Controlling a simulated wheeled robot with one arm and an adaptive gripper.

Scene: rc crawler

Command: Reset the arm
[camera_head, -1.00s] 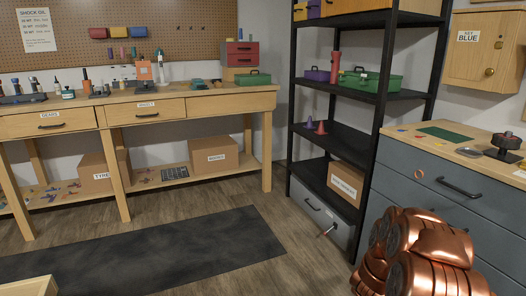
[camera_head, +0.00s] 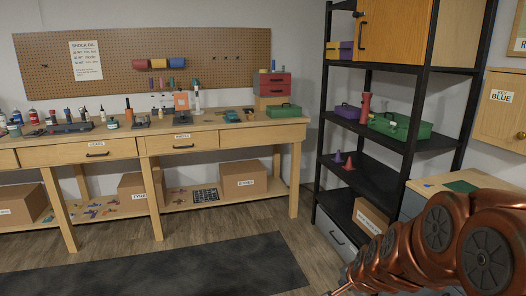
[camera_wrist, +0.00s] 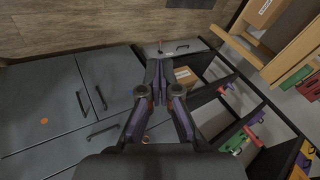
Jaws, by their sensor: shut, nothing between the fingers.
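My copper-coloured arm (camera_head: 440,240) fills the lower right of the head view, in front of the grey drawer cabinet and the foot of the black shelf. In the wrist view my gripper (camera_wrist: 159,68) points away from the camera with its fingers together and nothing between them. Beyond the fingers are grey drawer fronts and the black shelf, seen at a slant. The gripper touches nothing that I can see.
The wooden workbench (camera_head: 218,126) stands along the back wall, with boxes on its lower shelf. The black shelf unit (camera_head: 375,141) holds a green toolbox (camera_head: 400,126) and cones. A dark mat (camera_head: 190,268) lies on the open floor.

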